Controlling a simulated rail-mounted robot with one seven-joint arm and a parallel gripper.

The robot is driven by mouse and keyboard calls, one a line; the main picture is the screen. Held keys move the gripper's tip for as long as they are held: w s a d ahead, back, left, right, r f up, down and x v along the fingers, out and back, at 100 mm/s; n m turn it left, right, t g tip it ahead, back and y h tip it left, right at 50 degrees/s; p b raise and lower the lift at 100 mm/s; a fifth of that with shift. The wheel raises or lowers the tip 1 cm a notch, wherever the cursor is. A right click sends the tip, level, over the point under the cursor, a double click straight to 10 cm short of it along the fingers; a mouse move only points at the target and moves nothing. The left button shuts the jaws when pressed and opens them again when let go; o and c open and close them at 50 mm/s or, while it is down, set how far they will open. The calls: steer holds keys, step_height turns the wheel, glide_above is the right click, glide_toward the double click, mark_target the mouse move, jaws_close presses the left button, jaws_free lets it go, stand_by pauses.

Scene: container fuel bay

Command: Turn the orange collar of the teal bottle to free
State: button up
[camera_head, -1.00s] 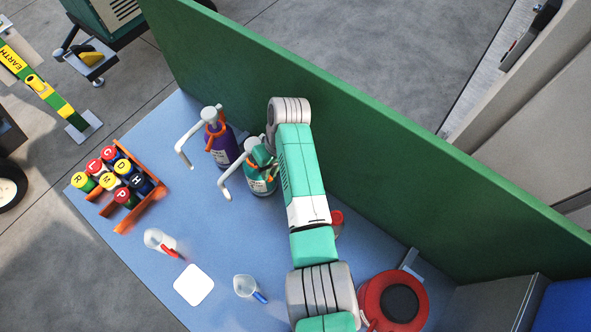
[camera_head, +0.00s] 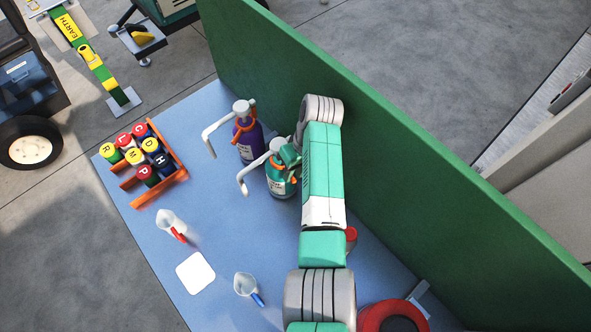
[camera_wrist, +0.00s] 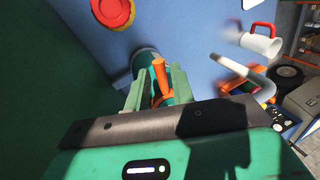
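The teal bottle (camera_head: 281,187) with a white pump spout stands upright on the blue table, close to the green wall. Its orange collar (camera_wrist: 160,76) shows in the wrist view as a lever pointing up the picture, and only partly in the head view. My gripper (camera_wrist: 157,88) is at the bottle's neck, its two teal fingers on either side of the orange lever. A gap shows on the lever's left; the right finger is very close to it, and I cannot tell if it touches. In the head view my gripper (camera_head: 290,158) partly hides the bottle's top.
A purple bottle (camera_head: 247,146) with an orange collar stands just behind-left. The green wall (camera_head: 400,150) runs close along the right. An orange rack (camera_head: 165,190) of lettered cans, two clear jugs and a white pad (camera_head: 195,272) occupy the left and front table. A red reel (camera_head: 392,318) is front right.

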steer(key=shift+o, duration=0.6)
steer(key=r, duration=0.2)
steer(key=s+r, duration=0.1)
steer(key=shift+r, duration=0.35)
steer(key=s+r+p, duration=0.1)
steer(key=s+p, duration=0.6)
steer(key=s, duration=0.8)
steer(key=shift+d+r+p, duration=0.15)
steer(key=shift+d+p, duration=0.2)
steer(key=shift+d, duration=0.05)
